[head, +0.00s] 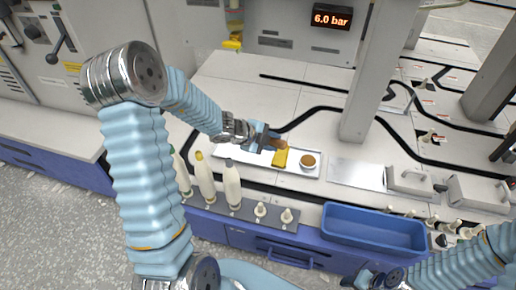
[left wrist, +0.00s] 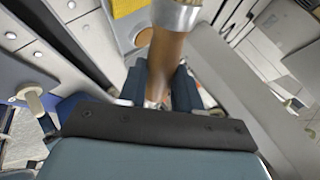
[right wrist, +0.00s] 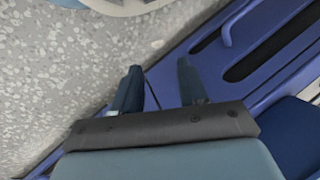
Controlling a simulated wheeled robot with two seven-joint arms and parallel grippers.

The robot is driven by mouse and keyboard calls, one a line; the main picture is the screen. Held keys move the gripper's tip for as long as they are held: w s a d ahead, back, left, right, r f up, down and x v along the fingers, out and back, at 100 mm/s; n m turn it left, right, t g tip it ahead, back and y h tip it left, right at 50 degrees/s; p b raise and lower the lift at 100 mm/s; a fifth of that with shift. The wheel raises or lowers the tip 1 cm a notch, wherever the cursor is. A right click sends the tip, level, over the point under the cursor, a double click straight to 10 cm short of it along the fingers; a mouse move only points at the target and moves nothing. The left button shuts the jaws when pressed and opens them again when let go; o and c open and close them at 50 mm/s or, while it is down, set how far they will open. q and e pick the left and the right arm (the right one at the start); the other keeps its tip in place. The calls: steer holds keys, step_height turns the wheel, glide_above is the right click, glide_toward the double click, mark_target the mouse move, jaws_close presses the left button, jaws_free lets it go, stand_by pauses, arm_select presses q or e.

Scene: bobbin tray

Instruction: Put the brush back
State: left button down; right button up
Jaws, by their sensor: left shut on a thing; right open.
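My left gripper (head: 268,139) is shut on the brush, over the white tray (head: 235,154) on the bench. The brush's brown wooden handle (left wrist: 165,62) stands between the fingers in the left wrist view, with a metal band at the top edge. In the head view a small brown part of the brush (head: 280,143) shows beside the fingers. Whether the brush touches the tray I cannot tell. My right gripper (right wrist: 158,85) is open and empty, above the floor and the blue bench front.
A yellow cloth or pad (head: 280,158) and a round brown-topped tin (head: 308,161) lie in the tray. Several white bobbins (head: 231,184) stand on a dark rack in front. A blue bin (head: 372,230) is to the right. A grey post (head: 365,105) rises behind.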

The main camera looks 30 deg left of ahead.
arm_select(q)
steer(key=shift+w+a+f+b, duration=0.2)
steer(key=shift+a+f+b, duration=0.4)
steer(key=shift+f, duration=0.9)
steer(key=shift+w+a+f+b, duration=0.15)
steer(key=shift+a+f+b, duration=0.2)
steer(key=shift+a+f, duration=0.85)
steer(key=shift+w+a+f+b, duration=0.2)
steer(key=shift+a+f+b, duration=0.3)
steer(key=shift+f, duration=1.25)
steer(key=shift+f, duration=0.15)
steer(key=c, duration=0.8)
jaws_free()
